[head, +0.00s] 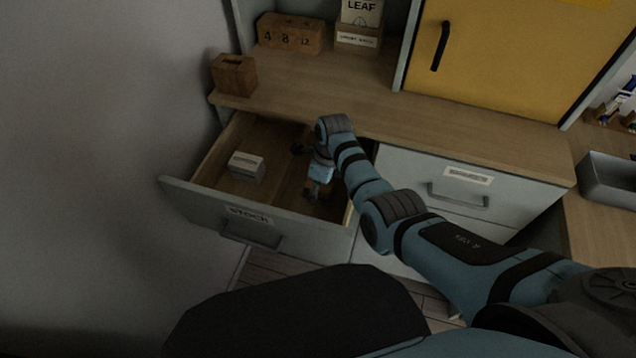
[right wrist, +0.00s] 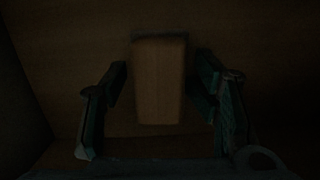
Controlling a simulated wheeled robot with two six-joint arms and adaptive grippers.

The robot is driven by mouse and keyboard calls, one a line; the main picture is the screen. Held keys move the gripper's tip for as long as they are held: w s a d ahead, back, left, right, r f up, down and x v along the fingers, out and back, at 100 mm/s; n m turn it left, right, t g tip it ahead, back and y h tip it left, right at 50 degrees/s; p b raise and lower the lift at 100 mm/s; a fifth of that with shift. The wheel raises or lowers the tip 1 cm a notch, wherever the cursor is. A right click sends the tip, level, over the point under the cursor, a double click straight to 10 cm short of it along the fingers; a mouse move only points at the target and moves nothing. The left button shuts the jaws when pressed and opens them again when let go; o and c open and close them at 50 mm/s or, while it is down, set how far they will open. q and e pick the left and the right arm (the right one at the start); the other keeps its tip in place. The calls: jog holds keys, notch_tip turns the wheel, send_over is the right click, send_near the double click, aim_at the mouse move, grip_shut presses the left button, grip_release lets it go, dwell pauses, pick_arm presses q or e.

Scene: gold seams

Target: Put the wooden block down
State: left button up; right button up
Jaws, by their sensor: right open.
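The wooden block (right wrist: 158,82) stands between the two fingers of my right gripper (right wrist: 160,95) in the right wrist view, with a dark gap on each side. The gripper is open around it. In the head view my right gripper (head: 316,190) reaches down into the right part of the open drawer labelled STOCK (head: 190,190). It hides most of what is below it there. The right wrist view is very dark, but the block appears to be on the drawer's wooden floor. My left gripper is not in view.
A small pale labelled box (head: 247,167) lies in the drawer's left part. A slotted wooden box (head: 234,75) stands on the countertop (head: 330,90) above. A numbered wooden box (head: 290,33) is farther back. A closed drawer (head: 470,195) is to the right, below a yellow cabinet door (head: 500,50).

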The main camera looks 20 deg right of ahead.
jog(key=shift+f+b, duration=0.25)
jog(key=shift+b, duration=0.25)
notch_tip(320, 180, up, 15)
jog(key=s+d+p, duration=0.1)
jog(key=p, duration=0.5)
jog(key=shift+d+f, duration=0.2)
jog(key=shift+d, duration=0.15)
jog(key=shift+s, duration=0.1)
jog(key=shift+r, duration=0.1)
